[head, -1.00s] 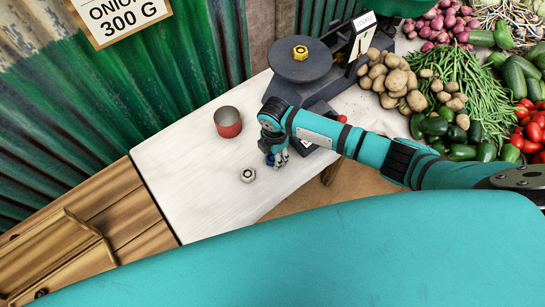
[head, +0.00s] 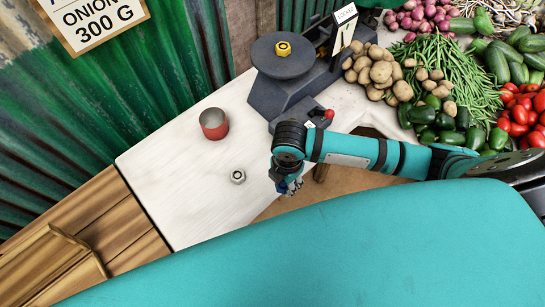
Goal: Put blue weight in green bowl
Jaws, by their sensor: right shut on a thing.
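My right gripper (head: 289,188) points down near the table's front edge, below the scale, and is shut on the blue weight (head: 282,187). Only a small blue part of the weight shows; my fingers and wrist hide the rest. A green bowl (head: 376,4) is partly in view at the top edge, behind the scale's sign; its inside is not visible. My left gripper is not in view.
A scale (head: 283,90) with a yellow weight (head: 283,48) on its round plate stands beyond my right gripper. A red tin (head: 213,123) and a silver weight (head: 238,176) stand on the white table (head: 180,180). Potatoes (head: 378,70) and other vegetables lie right.

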